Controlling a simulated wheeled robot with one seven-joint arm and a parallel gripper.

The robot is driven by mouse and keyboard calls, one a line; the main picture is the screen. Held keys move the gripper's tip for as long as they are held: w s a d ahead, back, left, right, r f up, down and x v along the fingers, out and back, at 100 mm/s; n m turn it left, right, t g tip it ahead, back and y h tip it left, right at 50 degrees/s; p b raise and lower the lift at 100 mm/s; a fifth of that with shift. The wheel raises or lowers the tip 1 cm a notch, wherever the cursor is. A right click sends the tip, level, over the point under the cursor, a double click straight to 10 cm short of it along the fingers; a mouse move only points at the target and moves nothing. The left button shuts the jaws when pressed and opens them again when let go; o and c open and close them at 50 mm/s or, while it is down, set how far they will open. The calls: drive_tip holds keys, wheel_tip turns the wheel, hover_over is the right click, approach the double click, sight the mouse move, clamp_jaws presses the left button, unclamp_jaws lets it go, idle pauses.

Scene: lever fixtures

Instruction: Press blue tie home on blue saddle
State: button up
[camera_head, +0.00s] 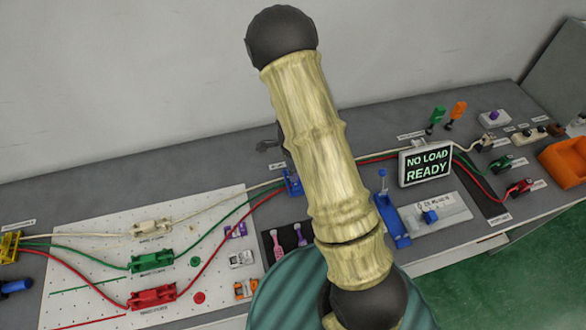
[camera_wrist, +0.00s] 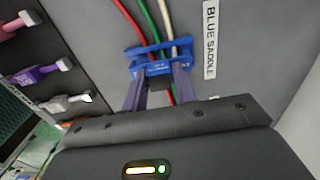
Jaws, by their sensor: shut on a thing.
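The blue saddle (camera_wrist: 150,51) is in the wrist view beside its "BLUE SADDLE" label, with red, green and white cables running through it. A blue piece with small markings, seemingly the blue tie (camera_wrist: 157,69), lies across the cables on the near side. My gripper (camera_wrist: 160,77) has its two purple-grey fingers shut on this piece, one at each end. Whether the tie is fully seated on the saddle cannot be told. In the head view the blue saddle (camera_head: 292,182) shows just left of my arm; my gripper is hidden there.
Pink, purple and white-grey tools (camera_wrist: 66,99) lie in a dark tray at the left of the wrist view. In the head view a white pegboard (camera_head: 100,225) carries white, green and red cable holders. A screen (camera_head: 426,163) reading "NO LOAD READY" stands right of my arm.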

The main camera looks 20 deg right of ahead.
drive_tip(key=shift+f, duration=0.45)
drive_tip(key=o, duration=1.5)
drive_tip(key=shift+r+p, duration=3.1)
drive_tip(key=shift+r, duration=0.45)
